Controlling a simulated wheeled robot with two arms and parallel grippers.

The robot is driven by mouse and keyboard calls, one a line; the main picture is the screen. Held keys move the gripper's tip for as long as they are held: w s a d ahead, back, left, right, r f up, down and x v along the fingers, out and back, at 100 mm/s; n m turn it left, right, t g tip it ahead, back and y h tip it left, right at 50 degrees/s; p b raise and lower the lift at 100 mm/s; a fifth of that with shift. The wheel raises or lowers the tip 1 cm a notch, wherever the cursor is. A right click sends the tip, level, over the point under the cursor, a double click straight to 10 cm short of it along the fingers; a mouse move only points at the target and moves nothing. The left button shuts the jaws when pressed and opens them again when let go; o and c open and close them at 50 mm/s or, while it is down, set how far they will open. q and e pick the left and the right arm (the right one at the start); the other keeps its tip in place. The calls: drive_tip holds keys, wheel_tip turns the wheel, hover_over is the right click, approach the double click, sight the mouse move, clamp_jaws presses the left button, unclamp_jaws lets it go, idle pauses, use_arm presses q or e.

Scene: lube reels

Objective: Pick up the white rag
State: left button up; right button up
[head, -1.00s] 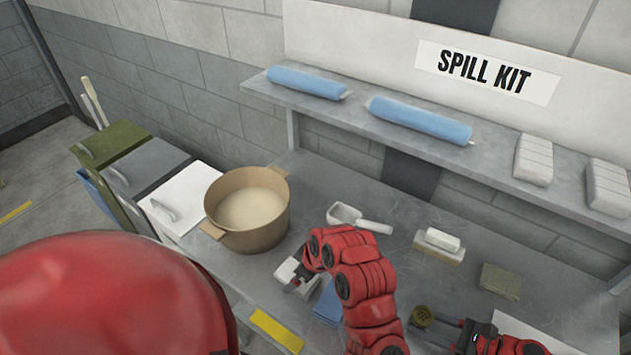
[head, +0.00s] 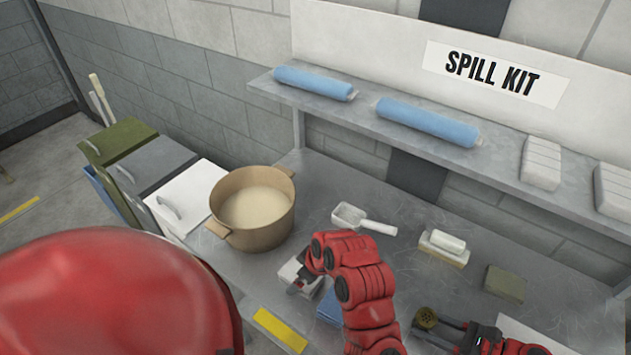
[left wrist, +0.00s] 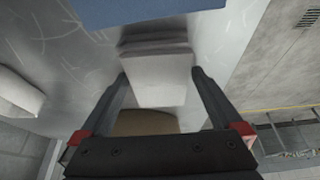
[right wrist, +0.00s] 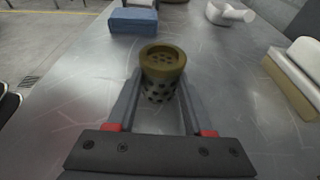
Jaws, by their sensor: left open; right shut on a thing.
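The white rag (head: 290,271) lies folded on the metal bench, in front of the tan pot. My left gripper (head: 303,288) is down at it, partly covering it. In the left wrist view the rag (left wrist: 157,78) is a stack of pale layers between the two open fingers (left wrist: 158,74), which stand at its sides. I cannot tell whether they touch it. My right gripper (head: 440,328) is shut on a perforated metal cylinder with a brass-coloured cap (right wrist: 163,62), which also shows in the head view (head: 426,317).
A blue folded cloth (head: 329,308) lies beside the white rag. The tan pot (head: 252,210) of pale granules stands behind it. A white scoop (head: 362,220), a brush-like block (head: 443,248) and an olive block (head: 505,284) lie further right. A shelf (head: 400,129) runs above.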

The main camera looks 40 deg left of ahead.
use_arm(q)
drive_tip(key=c, duration=1.3)
drive_tip(key=shift+r, duration=0.1)
wheel_tip(320, 180, up, 10)
drive_tip(key=shift+r, duration=0.2)
